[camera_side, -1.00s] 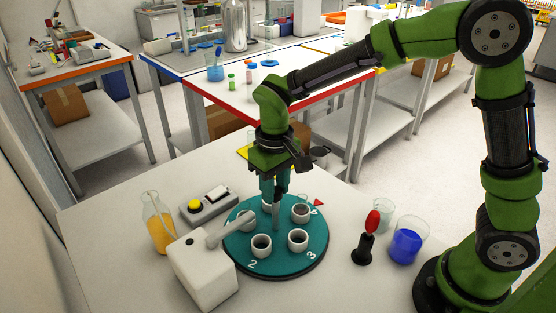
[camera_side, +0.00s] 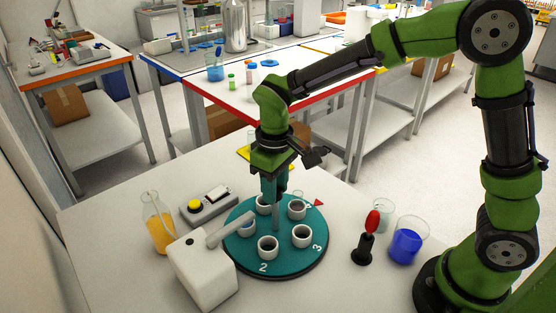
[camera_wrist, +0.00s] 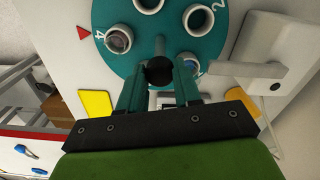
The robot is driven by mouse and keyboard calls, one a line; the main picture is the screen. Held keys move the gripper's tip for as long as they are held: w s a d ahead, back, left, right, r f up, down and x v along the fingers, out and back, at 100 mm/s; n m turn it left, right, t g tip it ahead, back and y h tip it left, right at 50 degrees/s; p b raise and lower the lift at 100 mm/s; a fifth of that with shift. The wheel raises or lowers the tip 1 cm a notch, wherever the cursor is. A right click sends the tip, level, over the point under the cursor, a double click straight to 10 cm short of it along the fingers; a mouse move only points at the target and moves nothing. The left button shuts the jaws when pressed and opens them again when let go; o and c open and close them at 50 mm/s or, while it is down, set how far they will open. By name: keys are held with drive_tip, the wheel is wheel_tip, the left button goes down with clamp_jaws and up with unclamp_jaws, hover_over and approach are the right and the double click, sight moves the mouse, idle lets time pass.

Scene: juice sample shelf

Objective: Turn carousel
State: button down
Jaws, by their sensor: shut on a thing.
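The round teal carousel (camera_side: 290,262) lies on the white table. It bears several white cups, with white numbers 2 and 3 at its front edge. It also shows in the wrist view (camera_wrist: 165,22). A thin grey post (camera_side: 276,217) stands at its middle, topped by a dark round knob (camera_wrist: 159,70). My gripper (camera_side: 275,198) points down over the middle and is shut on the knob; its fingers in the wrist view (camera_wrist: 158,76) stand on either side of it. A red triangle marker (camera_side: 319,202) lies on the table at the carousel's back right edge, near the number 4 (camera_wrist: 99,35).
A white box (camera_side: 203,272) with an arm reaching over the carousel's left edge stands at front left. A flask of orange liquid (camera_side: 158,232) and a button unit (camera_side: 205,206) stand behind it. A red-topped black stand (camera_side: 367,240) and a blue beaker (camera_side: 406,245) stand at right.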

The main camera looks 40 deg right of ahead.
drive_tip(key=c, duration=0.8)
unclamp_jaws()
wheel_tip(320, 180, up, 17)
drive_tip(key=shift+f, duration=0.1)
drive_tip(key=s+d+f+m+t, duration=0.1)
drive_tip(key=s+d+m+t, duration=0.1)
drive_tip(key=s+d, duration=0.1)
drive_tip(key=s+d+f+m+t+y, duration=0.1)
drive_tip(key=s+d+f+m+t, duration=0.1)
drive_tip(key=s+d, duration=0.2)
drive_tip(key=s+d+f+m+t+y, duration=0.1)
drive_tip(key=s+d+m+t, duration=0.1)
drive_tip(key=s, duration=0.5)
drive_tip(key=shift+s+d+f+m+t, duration=0.1)
drive_tip(key=shift+d+f+m+t, duration=0.15)
drive_tip(key=shift+d, duration=0.2)
drive_tip(key=shift+s+d+m+t, duration=0.1)
drive_tip(key=shift+d+m+t, duration=0.05)
drive_tip(key=shift+d+t, duration=0.25)
